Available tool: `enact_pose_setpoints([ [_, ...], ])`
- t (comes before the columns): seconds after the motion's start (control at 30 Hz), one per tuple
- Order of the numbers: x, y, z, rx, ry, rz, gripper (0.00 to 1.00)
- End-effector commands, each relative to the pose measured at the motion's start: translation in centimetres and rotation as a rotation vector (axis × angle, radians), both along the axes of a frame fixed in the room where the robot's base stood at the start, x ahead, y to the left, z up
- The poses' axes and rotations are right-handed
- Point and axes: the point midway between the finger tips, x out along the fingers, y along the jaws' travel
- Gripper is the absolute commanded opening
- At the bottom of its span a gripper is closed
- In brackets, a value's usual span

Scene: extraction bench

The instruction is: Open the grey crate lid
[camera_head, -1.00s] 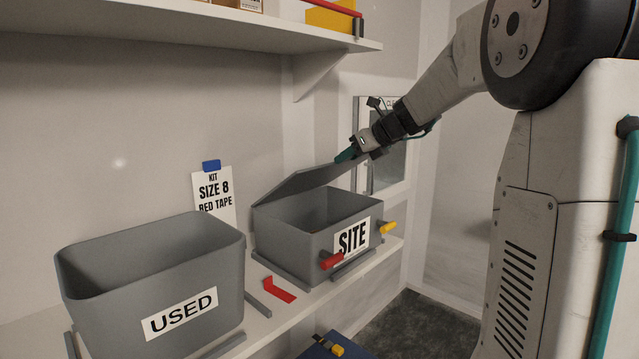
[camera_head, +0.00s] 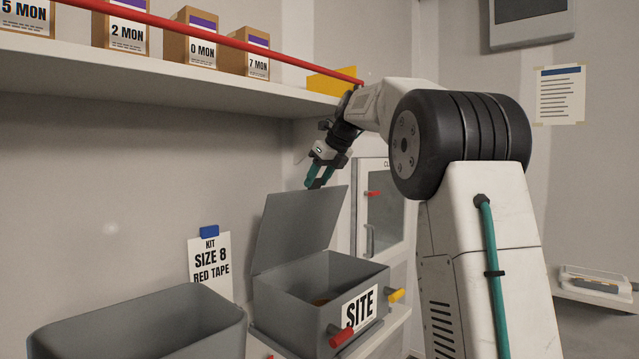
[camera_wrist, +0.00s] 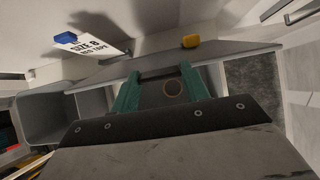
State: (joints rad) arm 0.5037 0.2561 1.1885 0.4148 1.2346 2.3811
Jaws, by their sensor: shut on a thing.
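The grey crate (camera_head: 288,318) labelled SITE stands on the bench, open at the top. Its grey lid (camera_head: 292,228) is tilted up steeply from the hinge side at the back left. My gripper (camera_head: 315,184) is shut on the lid's upper free edge, with teal fingers at its top right. In the wrist view my gripper (camera_wrist: 160,85) has its fingers on the lid (camera_wrist: 235,53), which crosses the picture as a grey band. Something brownish lies inside the crate, mostly hidden by its walls.
A grey bin (camera_head: 140,325) stands left of the crate. A card (camera_head: 210,263) reading SIZE 8 RED TAPE is behind. A shelf (camera_head: 180,80) with boxes and a red rail overhangs.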

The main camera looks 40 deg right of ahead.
Motion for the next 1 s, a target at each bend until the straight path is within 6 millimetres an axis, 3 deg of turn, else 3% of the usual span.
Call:
enact_pose_setpoints([
  [0.47,0.5,1.4,0.2,-0.002,-0.005,0.014,0.04],
  [0.5,0.5,1.4,0.2,-0.002,-0.005,0.014,0.56],
  [0.53,0.5,1.4,0.2,-0.002,-0.005,0.014,0.65],
  [0.87,0.3,1.1,0.3,-0.001,-0.003,0.012,0.67],
  [1.0,-0.4,0.8,1.5,-0.003,-0.007,0.011,0.67],
])
